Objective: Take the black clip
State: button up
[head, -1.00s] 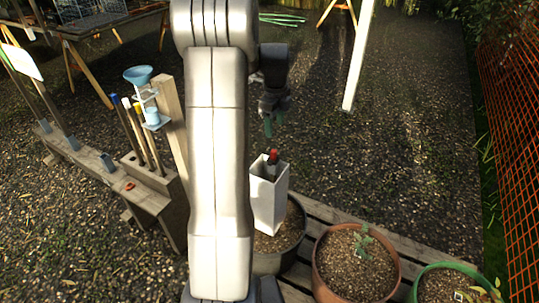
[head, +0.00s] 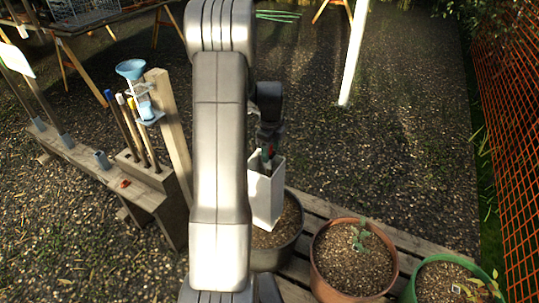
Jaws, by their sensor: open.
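I cannot make out a black clip for certain. The lower part of the item is hidden inside the container. My arm hides part of the scene left of the container.
The container stands in a dark soil-filled pot (head: 291,243). A terracotta pot (head: 315,262) and a green pot (head: 407,287) stand to its right on wooden slats (head: 320,208). A wooden rack (head: 150,196) with several upright rods and a blue funnel (head: 130,68) is at left.

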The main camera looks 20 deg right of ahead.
jog(key=c, duration=1)
jog(key=shift+c, duration=0.2)
